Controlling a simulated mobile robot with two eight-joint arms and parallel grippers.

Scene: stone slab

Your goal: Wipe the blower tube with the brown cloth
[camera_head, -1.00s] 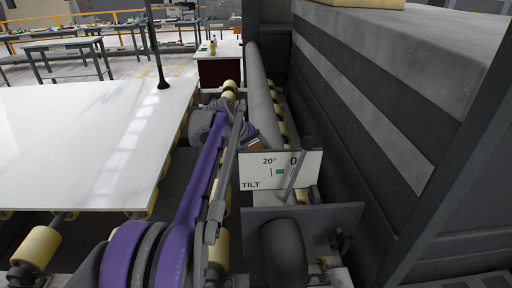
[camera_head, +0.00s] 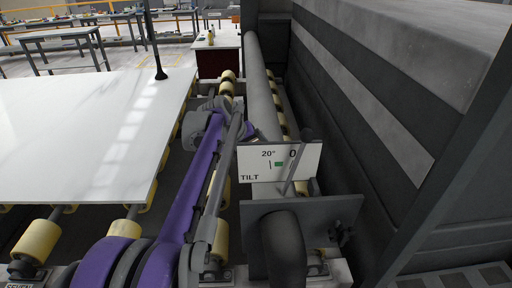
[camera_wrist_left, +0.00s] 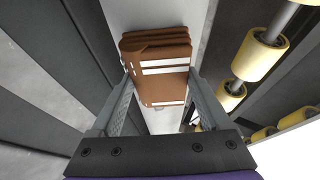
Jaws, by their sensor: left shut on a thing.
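The blower tube (camera_head: 262,88) is a long grey cylinder running away from me beside the dark wall. Its near part is hidden by the tilt sign and a grey plate. My left gripper (camera_wrist_left: 161,82) is shut on the brown cloth (camera_wrist_left: 158,62), a folded bundle with white stripes. In the left wrist view the cloth lies over a pale grey surface that appears to be the tube; I cannot tell whether they touch. In the head view my purple left arm reaches to the tube's left side, and the cloth is hidden there. My right gripper is not in view.
A white slab (camera_head: 80,130) lies on yellow rollers (camera_head: 38,240) at the left. The tilt sign (camera_head: 280,162) and its grey plate (camera_head: 330,212) stand close to my left arm. A dark wall (camera_head: 375,140) closes off the right side. A white-topped cabinet (camera_head: 217,62) stands beyond.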

